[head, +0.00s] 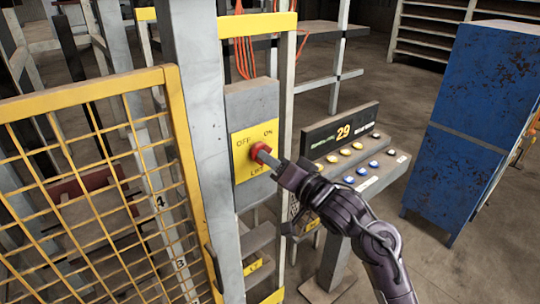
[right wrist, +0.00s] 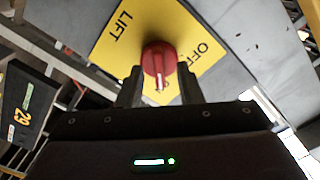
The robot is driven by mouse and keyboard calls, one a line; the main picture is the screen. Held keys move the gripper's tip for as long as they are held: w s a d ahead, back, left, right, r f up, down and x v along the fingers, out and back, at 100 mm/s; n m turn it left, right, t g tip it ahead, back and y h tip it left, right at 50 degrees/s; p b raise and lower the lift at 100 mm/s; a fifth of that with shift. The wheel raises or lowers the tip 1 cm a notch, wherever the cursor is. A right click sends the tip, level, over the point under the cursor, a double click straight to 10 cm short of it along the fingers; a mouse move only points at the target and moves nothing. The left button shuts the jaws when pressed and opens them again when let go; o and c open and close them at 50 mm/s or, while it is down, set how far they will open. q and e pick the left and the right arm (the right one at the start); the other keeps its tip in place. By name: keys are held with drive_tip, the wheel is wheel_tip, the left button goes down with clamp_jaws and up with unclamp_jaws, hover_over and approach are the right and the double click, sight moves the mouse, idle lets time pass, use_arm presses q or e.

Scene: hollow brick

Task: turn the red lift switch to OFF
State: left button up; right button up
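The red lift switch (head: 259,151) is a round knob on a yellow plate (head: 242,168) fixed to a grey box. The plate reads OFF at upper left, ON at upper right and LIFT below. In the right wrist view the red knob (right wrist: 158,60) has a pale pointer mark aimed at the partly hidden ON lettering, away from OFF. My right gripper (head: 275,163) is at the knob; its fingers (right wrist: 159,86) stand apart, one on each side of the knob's near edge. I cannot tell whether they touch it. My left gripper is not in view.
A console (head: 362,166) with a display reading 29 and several buttons stands right of the switch, close to my right arm. A yellow mesh gate (head: 172,77) and a grey post (head: 200,110) are on the left. A blue cabinet (head: 470,125) stands at right.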

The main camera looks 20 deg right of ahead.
drive_tip(key=shift+w+a, duration=0.15)
drive_tip(key=shift+w, duration=0.45)
clamp_jaws()
